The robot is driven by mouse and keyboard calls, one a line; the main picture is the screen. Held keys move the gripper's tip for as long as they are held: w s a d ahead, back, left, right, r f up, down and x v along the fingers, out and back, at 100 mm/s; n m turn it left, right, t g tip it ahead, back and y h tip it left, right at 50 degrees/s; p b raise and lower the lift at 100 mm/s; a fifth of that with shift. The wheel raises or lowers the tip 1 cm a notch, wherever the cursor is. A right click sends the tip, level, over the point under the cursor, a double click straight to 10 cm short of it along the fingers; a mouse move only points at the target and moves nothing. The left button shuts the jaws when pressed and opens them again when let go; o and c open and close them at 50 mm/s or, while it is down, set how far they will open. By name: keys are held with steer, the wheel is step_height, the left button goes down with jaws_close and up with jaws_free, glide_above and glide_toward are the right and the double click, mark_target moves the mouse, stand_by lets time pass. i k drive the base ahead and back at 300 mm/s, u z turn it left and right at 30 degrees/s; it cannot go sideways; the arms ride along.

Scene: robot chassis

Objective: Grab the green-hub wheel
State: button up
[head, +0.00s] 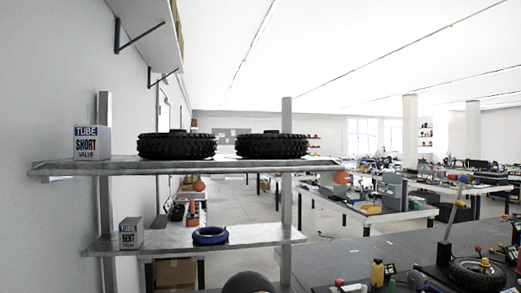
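Two black knobbly wheels lie flat on the upper shelf (112,170), side by side: a left wheel (176,147) and a right wheel (271,146). I see them edge-on, so their hub colours are hidden. Another wheel (478,273) lies on the dark bench at the lower right, partly cut by the frame edge. No green hub can be made out on any of them. My gripper is not in view.
A "TUBE SHORT VALVE" box (92,142) stands left of the shelf wheels. The lower shelf (262,238) holds a "TUBE BENT VALVE" box (131,233) and a blue ring (210,236). A metal post (286,205) stands at right. A dark rounded object (248,282) shows at bottom centre.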

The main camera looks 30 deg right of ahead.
mark_target(270, 143)
steer(key=z, duration=2.2)
steer(key=i, duration=1.05)
steer(key=u, duration=2.9)
